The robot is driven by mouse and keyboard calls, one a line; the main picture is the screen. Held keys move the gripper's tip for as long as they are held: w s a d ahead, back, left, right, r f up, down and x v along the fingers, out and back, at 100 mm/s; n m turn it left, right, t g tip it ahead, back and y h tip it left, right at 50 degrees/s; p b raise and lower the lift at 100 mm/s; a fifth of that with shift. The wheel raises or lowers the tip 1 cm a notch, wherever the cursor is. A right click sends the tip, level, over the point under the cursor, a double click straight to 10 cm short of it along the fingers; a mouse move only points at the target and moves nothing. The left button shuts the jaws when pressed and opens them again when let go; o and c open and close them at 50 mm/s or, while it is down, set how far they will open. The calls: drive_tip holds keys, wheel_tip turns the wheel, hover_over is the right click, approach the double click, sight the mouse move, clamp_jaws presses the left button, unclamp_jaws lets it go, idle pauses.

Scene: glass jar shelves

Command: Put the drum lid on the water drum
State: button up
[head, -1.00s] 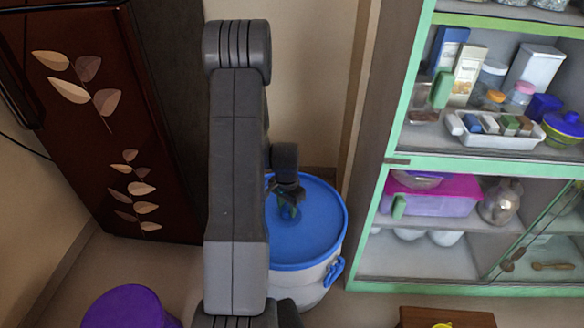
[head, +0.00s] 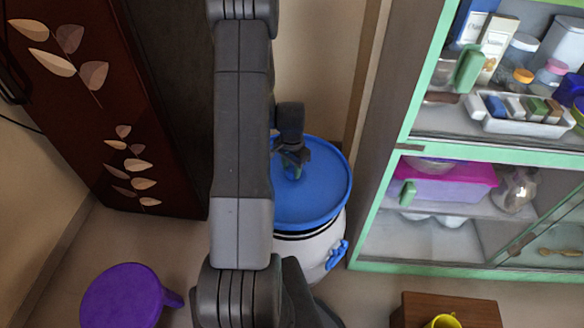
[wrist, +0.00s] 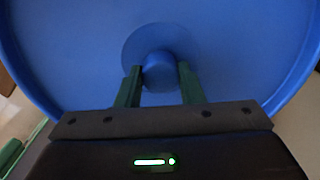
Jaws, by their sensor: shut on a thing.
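The drum lid is a wide blue disc (head: 322,185) with a round knob in its middle. It fills most of the wrist view (wrist: 70,50), where its knob (wrist: 160,68) sits between green fingers. My gripper (head: 294,172) is shut on this knob; it also shows in the wrist view (wrist: 158,82). The water drum (head: 322,250) is white with a blue side handle (head: 337,256). The lid is over the drum's top and hides its opening. A dark line and white band show under the lid's front edge. I cannot tell whether the lid touches the rim.
A purple stool (head: 120,296) stands at lower left. A dark cabinet with leaf patterns (head: 85,110) is at left. A green-framed glass shelf unit (head: 470,266) with jars and boxes is close at right. A brown wooden stool (head: 425,308) with a yellow cup (head: 443,321) is at lower right.

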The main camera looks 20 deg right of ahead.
sight(292, 181)
drive_tip(key=shift+f+b, duration=1.8)
drive_tip(key=shift+f, duration=0.5)
drive_tip(key=shift+f, duration=0.1)
drive_tip(key=shift+f+b, duration=0.3)
drive_tip(key=shift+b, duration=0.05)
drive_tip(key=shift+f+b, duration=0.65)
drive_tip(key=shift+b, duration=0.2)
drive_tip(key=o, duration=1.3)
drive_tip(key=shift+r, duration=0.1)
